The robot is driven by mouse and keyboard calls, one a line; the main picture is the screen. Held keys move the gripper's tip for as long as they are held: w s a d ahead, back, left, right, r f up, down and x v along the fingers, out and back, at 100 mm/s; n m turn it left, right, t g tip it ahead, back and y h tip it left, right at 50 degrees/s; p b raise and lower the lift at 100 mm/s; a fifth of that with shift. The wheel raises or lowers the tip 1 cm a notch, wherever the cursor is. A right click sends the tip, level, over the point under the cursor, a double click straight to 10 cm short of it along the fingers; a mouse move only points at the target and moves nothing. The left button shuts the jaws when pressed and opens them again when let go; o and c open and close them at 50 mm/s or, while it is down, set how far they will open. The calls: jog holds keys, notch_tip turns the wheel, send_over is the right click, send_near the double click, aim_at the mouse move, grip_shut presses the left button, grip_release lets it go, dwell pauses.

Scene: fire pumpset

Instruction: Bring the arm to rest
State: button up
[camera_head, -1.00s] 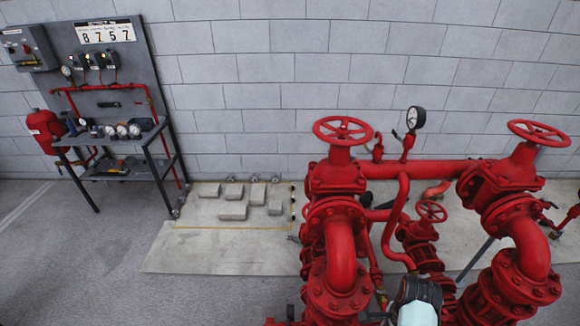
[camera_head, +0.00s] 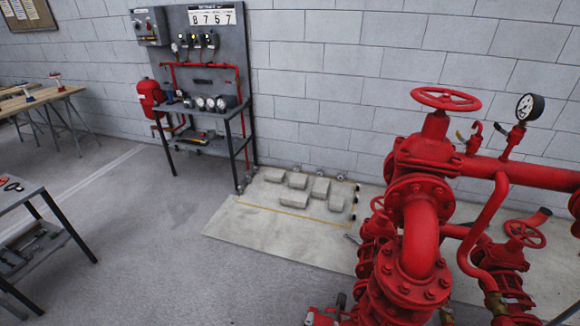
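My gripper is not in view, so its fingers and anything in them cannot be seen. A small pale piece at the bottom right corner may be part of my arm; too little of it shows to tell its pose. The red pump pipework (camera_head: 420,235) fills the right side, with a red handwheel (camera_head: 445,98) on top and a round pressure gauge (camera_head: 529,107) beside it.
A grey panel bench (camera_head: 215,60) with gauges stands against the block wall, a red tank (camera_head: 150,98) at its left. Grey blocks (camera_head: 297,181) lie on a pale floor slab (camera_head: 265,222). A tool table (camera_head: 18,195) and wooden trestle table (camera_head: 30,100) are left. Mid-left floor is clear.

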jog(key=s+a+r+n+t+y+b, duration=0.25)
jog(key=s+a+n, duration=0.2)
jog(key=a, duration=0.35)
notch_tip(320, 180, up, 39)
jog(key=p, duration=3.8)
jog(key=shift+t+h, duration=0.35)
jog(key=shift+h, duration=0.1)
